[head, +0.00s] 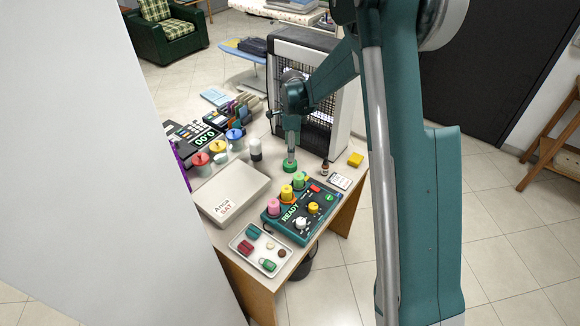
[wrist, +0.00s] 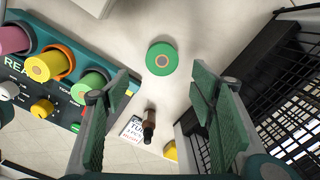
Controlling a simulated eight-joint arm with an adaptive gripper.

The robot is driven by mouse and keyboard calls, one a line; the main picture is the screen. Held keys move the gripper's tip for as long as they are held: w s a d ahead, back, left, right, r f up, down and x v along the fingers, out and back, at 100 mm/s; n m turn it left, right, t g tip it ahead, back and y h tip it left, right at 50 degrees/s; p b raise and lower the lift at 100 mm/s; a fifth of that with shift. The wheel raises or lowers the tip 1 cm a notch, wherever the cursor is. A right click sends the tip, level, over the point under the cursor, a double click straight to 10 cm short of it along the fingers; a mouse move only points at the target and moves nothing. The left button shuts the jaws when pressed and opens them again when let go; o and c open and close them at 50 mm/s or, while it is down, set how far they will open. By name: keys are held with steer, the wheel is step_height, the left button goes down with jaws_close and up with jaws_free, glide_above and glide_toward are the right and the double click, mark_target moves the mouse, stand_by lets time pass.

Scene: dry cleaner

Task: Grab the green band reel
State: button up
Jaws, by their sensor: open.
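Another green cylinder (wrist: 89,87) sits on the control box, beside a yellow one and a pink one.
The control box (head: 273,213) is left of the reel in the wrist view. A small dark bottle (wrist: 149,125), a printed card (head: 340,181) and a yellow block (head: 355,159) are close by. A grille-fronted unit (head: 312,85) stands behind. A white box (head: 231,192) lies left.

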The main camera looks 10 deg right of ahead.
mark_target(290, 163)
steer(key=shift+w+a+f, duration=0.1)
steer(key=shift+w+f, duration=0.2)
steer(key=shift+f, duration=0.55)
steer(key=shift+f, duration=1.25)
steer(key=shift+a+f+b, duration=0.15)
steer(key=shift+f+b, duration=0.15)
steer(key=shift+f, duration=1)
steer(key=shift+a+f+b, duration=0.1)
steer(key=shift+f+b, duration=0.15)
steer(key=shift+f, duration=1.05)
steer(key=c, duration=1)
